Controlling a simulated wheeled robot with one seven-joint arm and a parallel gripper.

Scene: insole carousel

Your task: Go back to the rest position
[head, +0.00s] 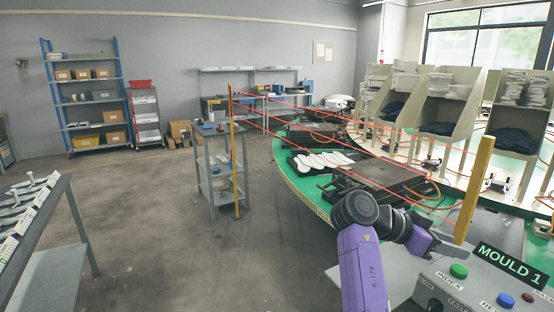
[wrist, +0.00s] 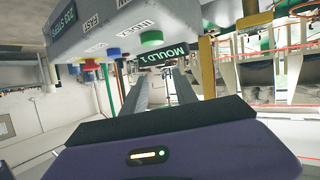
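My purple and black arm is bent in the lower right of the head view. My gripper (head: 455,249) points right, close to the "MOULD 1" control panel (head: 450,285) and the yellow post (head: 474,190). In the wrist view, two grey fingers (wrist: 160,88) stand apart beyond the purple hand, with nothing between them. The panel (wrist: 110,32) appears upside down there, with its green, red and blue buttons and the "MOULD 1" sign just past the fingertips. The head view shows the fingers only small, so their exact distance from the panel is unclear.
The green carousel (head: 312,190) carries dark moulds and white insoles (head: 325,160). Red lines run from the orange post (head: 233,150) across it. A grey trolley (head: 213,165) stands by that post. A table (head: 45,225) is at left. The floor between is clear.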

